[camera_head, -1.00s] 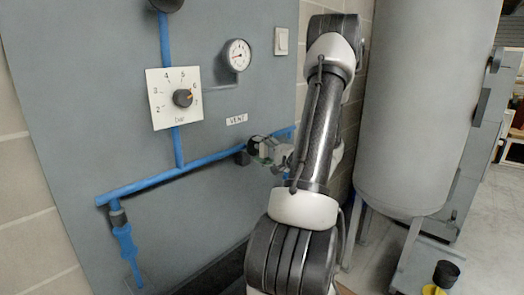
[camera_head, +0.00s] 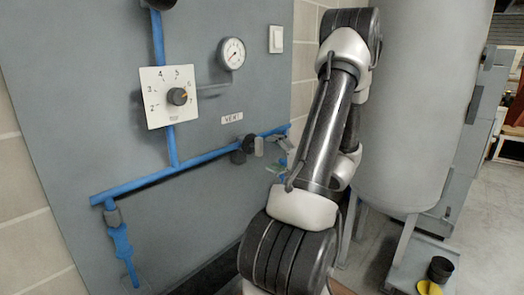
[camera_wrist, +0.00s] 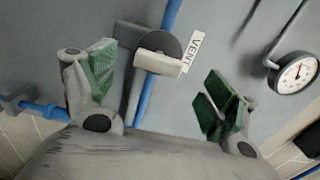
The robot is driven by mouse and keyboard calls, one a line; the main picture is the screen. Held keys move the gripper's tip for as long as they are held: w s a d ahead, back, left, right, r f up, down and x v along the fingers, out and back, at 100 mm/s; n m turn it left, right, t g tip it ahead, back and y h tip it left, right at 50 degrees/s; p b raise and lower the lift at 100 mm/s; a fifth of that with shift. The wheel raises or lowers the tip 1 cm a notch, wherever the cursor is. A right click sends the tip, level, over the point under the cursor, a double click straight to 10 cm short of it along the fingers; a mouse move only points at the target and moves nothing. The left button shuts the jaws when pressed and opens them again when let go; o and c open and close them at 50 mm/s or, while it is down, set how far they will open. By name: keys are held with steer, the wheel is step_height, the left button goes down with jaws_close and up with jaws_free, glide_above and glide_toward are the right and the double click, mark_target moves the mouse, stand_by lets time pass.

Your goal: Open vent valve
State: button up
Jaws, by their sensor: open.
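The vent valve (camera_head: 249,144) sits on the blue pipe under the VENT label (camera_head: 232,118). It has a dark round body and a pale handle (camera_head: 259,147). In the wrist view the handle (camera_wrist: 158,63) lies across the pipe, in front of the dark disc (camera_wrist: 163,42). My gripper (camera_wrist: 160,85) is open, its green-padded fingers spread either side of the valve, with nothing held. In the head view my gripper (camera_head: 282,163) is just right of the valve, apart from the handle and partly hidden by my arm.
A regulator dial (camera_head: 178,97) and a round gauge (camera_head: 231,54) are on the grey panel (camera_head: 60,110), with a white switch (camera_head: 276,39) at upper right. A large grey tank (camera_head: 418,110) stands close right of my arm. Blue piping (camera_head: 140,185) crosses the panel.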

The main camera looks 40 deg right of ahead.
steer(key=s, duration=0.4)
steer(key=shift+s+d, duration=0.15)
steer(key=shift+s, duration=0.05)
stand_by(0.4)
